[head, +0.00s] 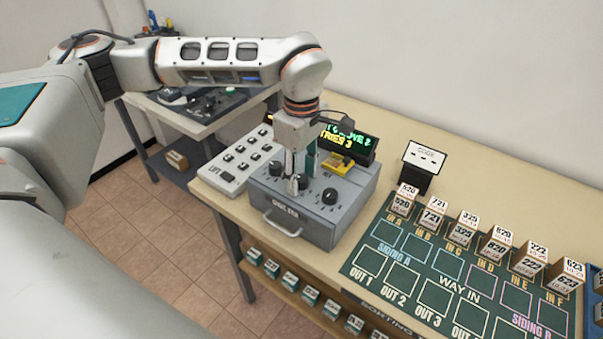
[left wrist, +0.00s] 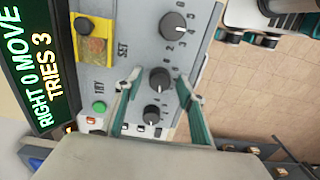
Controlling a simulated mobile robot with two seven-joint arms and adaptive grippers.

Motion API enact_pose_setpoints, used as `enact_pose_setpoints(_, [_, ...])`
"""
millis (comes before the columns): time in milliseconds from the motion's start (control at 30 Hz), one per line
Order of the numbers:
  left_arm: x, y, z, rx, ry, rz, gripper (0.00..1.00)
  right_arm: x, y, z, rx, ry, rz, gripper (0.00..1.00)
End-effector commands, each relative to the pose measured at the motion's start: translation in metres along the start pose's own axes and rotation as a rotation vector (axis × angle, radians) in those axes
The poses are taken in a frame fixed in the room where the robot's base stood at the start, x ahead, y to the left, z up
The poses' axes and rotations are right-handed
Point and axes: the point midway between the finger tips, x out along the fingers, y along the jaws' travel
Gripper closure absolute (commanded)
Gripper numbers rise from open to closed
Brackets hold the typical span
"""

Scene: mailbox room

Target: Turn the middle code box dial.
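The grey code box (head: 325,232) stands on the bench with three black dials in a row on top. The middle dial (left wrist: 160,78) lies between the fingertips of my left gripper (left wrist: 158,82) in the left wrist view. A gap shows on both sides of the dial, so the gripper looks open around or just above it; I cannot tell the exact height. In the head view the gripper (head: 293,188) points down over the box and partly hides the middle dial. The outer dials (head: 275,167) and (head: 329,196) stand either side. My right gripper is out of view.
A display (left wrist: 48,70) reads "RIGHT 0 MOVE" and "TRIES 3". A green button (left wrist: 99,107) is near the left finger. A white keypad panel (head: 228,178) stands left of the box. A green sorting board (head: 400,275) with several numbered blocks lies to the right.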

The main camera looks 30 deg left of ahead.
Motion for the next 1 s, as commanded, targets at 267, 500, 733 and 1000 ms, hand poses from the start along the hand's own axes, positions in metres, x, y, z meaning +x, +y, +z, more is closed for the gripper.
enact_pose_setpoints(267, [0.0,0.0,0.0,0.0,0.0,0.0,0.99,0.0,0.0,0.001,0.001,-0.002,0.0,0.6])
enact_pose_setpoints(500, [0.0,0.0,0.0,-0.006,0.0,0.0,0.99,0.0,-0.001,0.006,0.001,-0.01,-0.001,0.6])
enact_pose_setpoints(733, [0.0,0.0,0.0,-0.077,0.0,0.0,0.99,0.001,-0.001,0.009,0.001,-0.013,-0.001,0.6])
enact_pose_setpoints(1000, [0.0,0.0,0.0,-0.279,0.0,0.001,0.99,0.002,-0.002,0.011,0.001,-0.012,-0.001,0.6])
